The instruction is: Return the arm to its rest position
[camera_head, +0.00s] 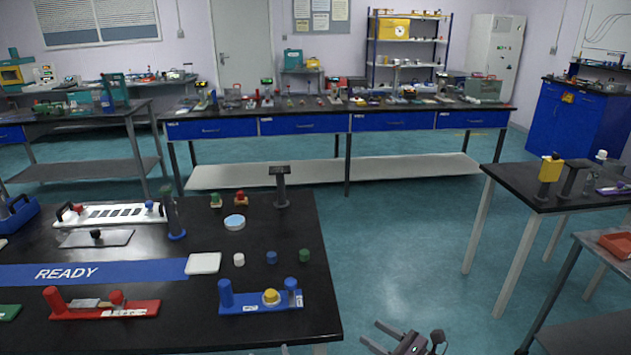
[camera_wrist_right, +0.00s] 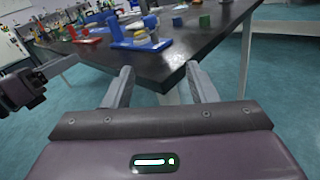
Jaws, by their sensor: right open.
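My right gripper (camera_head: 371,332) shows at the bottom of the head view, low over the floor and right of the black table's front corner. Its two fingers are apart with nothing between them. In the right wrist view its fingers (camera_wrist_right: 158,72) point toward the table corner, spread and empty, with a gap to the table. A dark jointed part (camera_wrist_right: 25,88), apparently of my left arm, shows at the left edge of the wrist view. Whether its jaws are open or shut is unclear. Most of both arms is out of view.
The black table (camera_head: 200,325) holds a blue fixture with a yellow knob (camera_head: 262,299), a red fixture (camera_head: 105,305) and several small pieces. A long bench (camera_head: 330,117) stands behind. A side table (camera_head: 560,195) stands right. Open floor (camera_head: 400,240) lies between them.

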